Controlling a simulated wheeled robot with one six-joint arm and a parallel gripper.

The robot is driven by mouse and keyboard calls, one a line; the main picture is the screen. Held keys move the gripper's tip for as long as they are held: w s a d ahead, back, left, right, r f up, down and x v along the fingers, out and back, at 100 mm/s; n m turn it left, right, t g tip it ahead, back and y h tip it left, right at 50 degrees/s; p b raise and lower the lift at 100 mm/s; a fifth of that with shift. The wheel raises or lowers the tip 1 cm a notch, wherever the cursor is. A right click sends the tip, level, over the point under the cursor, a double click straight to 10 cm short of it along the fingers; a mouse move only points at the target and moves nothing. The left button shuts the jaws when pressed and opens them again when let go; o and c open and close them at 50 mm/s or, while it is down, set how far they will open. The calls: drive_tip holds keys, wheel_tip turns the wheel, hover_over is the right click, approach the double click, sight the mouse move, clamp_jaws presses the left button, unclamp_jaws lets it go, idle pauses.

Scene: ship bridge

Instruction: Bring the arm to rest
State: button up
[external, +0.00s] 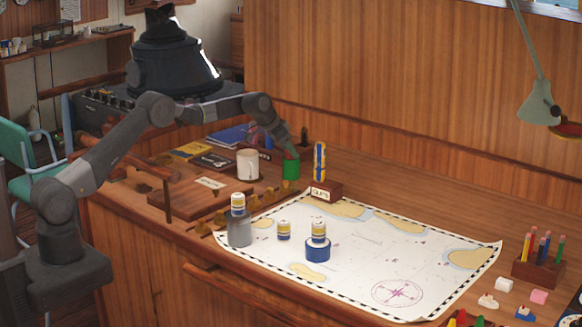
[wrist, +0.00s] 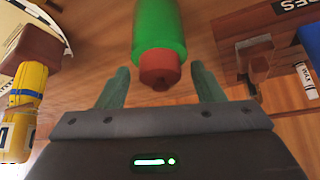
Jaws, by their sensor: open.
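My arm reaches over the chart desk from the left, bent at the elbow. My gripper (external: 288,149) points down over the rear of the desk, close to a green cylinder (external: 290,167). In the wrist view my gripper (wrist: 159,76) is open, with one greenish finger on each side. The green cylinder (wrist: 159,22) with its red end (wrist: 159,68) lies between and beyond the fingers there, with a gap visible on both sides. Nothing is held. The exact distance from fingers to cylinder cannot be told.
A white mug (external: 248,164), books (external: 228,134) and a wooden box (external: 207,194) are near the arm. A yellow-and-blue cylinder (external: 319,162) stands on a labelled block (external: 321,191). The chart (external: 360,245) bears several small containers. A lamp (external: 538,102) hangs at right.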

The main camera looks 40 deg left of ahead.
drive_tip(key=shift+s+r, duration=0.1)
drive_tip(key=b+v, duration=0.3)
drive_tip(key=v, duration=0.9)
drive_tip(key=p+x, duration=0.3)
drive_tip(key=x, duration=0.9)
wheel_tip(320, 180, up, 10)
drive_tip(key=s+d+f+m, duration=0.1)
drive_tip(key=s+d+f, duration=0.1)
drive_tip(key=s+d, duration=0.5)
drive_tip(key=s+d+f+m+h, duration=0.1)
drive_tip(key=s+d, duration=0.6)
drive_tip(key=d, duration=1.2)
drive_tip(key=s+d+f+m+g+h+b, duration=0.1)
drive_tip(key=s+d+f, duration=0.2)
drive_tip(key=s+d, duration=0.4)
drive_tip(key=d, duration=0.7)
drive_tip(key=shift+s+f+m, duration=0.2)
drive_tip(key=shift+s+m, duration=0.05)
drive_tip(key=shift+m, duration=0.15)
